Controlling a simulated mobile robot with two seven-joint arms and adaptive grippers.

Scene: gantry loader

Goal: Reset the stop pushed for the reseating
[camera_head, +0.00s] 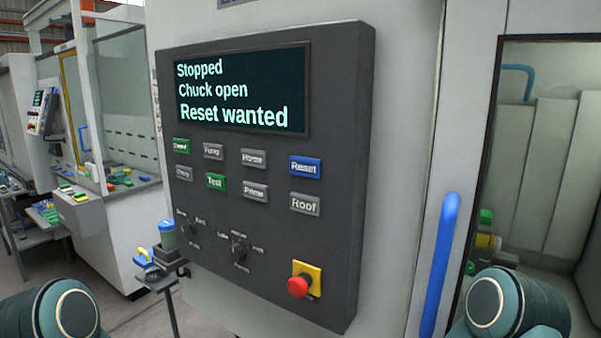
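A dark control panel (340,230) fills the middle of the view. Its screen (240,90) reads "Stopped", "Chuck open" and "Reset wanted". A blue button marked "Reset" (305,167) is at the panel's right. A red mushroom stop button (298,287) on a yellow plate (309,269) is at the lower right; I cannot tell whether it is pushed in. Parts of my two arms show at the bottom corners, apart from the panel. Neither gripper is in view.
A blue vertical handle (438,265) and a window into the machine (545,150) are right of the panel. A small stand (165,280) with a blue-lidded container (167,235) is at the left. Other machines and a table with coloured parts are farther left.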

